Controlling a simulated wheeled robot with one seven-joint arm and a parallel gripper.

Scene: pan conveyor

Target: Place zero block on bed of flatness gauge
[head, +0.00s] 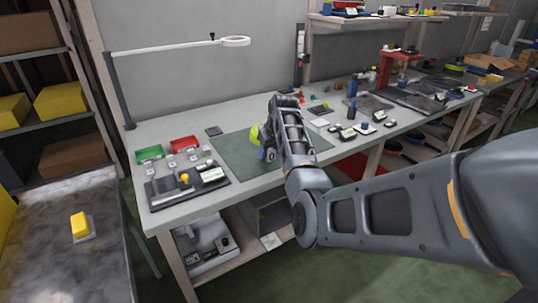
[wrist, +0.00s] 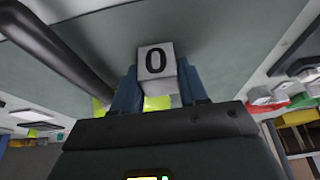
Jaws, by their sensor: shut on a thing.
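The zero block (wrist: 157,62) is a small light grey cube with a black "0" on its face. It sits between the blue fingers of my gripper (wrist: 158,80), which is shut on it. In the head view my gripper (head: 267,153) is above the green mat, and the arm partly hides it; I cannot make out the block there. A dark flat device with a yellow knob and a pale display, which looks like the flatness gauge (head: 160,200), lies at the bench's front left. My gripper is to the right of it and apart from it.
A green bin (head: 149,153) and a red bin (head: 184,144) stand behind the device, with small grey pieces nearby. A lamp arm (head: 170,48) reaches over the back of the bench. The green mat (head: 228,150) has free room. Several tools crowd the bench's right.

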